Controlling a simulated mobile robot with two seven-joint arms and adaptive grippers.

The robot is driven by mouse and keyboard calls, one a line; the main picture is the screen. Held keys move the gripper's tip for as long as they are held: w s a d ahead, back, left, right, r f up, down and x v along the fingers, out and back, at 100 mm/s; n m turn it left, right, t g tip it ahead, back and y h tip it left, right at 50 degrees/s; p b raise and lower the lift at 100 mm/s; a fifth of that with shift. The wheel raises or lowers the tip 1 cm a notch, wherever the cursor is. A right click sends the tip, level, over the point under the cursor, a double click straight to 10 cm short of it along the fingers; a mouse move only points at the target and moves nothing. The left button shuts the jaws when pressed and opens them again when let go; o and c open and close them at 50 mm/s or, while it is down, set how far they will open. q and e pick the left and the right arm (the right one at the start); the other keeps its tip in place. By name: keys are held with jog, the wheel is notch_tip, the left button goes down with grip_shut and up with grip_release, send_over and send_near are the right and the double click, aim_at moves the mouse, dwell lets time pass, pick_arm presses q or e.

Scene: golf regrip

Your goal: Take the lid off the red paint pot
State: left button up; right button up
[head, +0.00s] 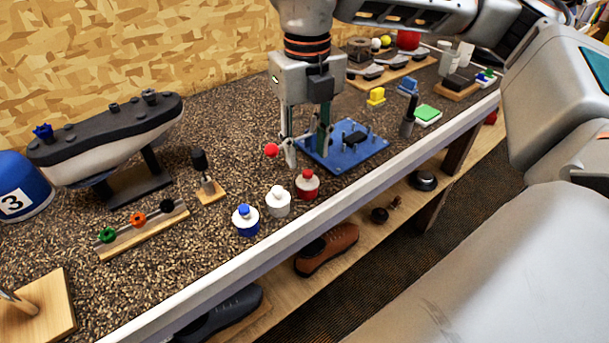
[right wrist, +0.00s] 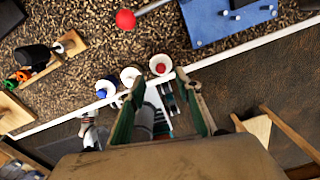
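The red paint pot (head: 306,188) stands upright on the bench near its front edge, at the right end of a row of three pots. Its pale lid with a red knob (head: 307,174) sits on top; the lid also shows in the right wrist view (right wrist: 161,66). My right gripper (head: 306,155) points down just behind and above the red pot in the head view. Its fingers are spread and empty. In the right wrist view the green-lined fingertips (right wrist: 159,77) lie either side of the line to the red pot, apart from it. My left gripper is not in view.
A white pot (head: 278,204) and a blue pot (head: 246,224) stand close to the left. A red ball (head: 271,150) on a rod is beside my right gripper. A blue pegged board (head: 345,148) lies behind. The bench's pale front edge (head: 270,245) is close to the pots.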

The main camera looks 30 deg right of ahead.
aim_at(308, 171)
notch_tip(308, 171, down, 6)
jog(key=shift+d+r, duration=0.1)
jog(key=shift+d, duration=0.05)
jog(key=c, duration=0.8)
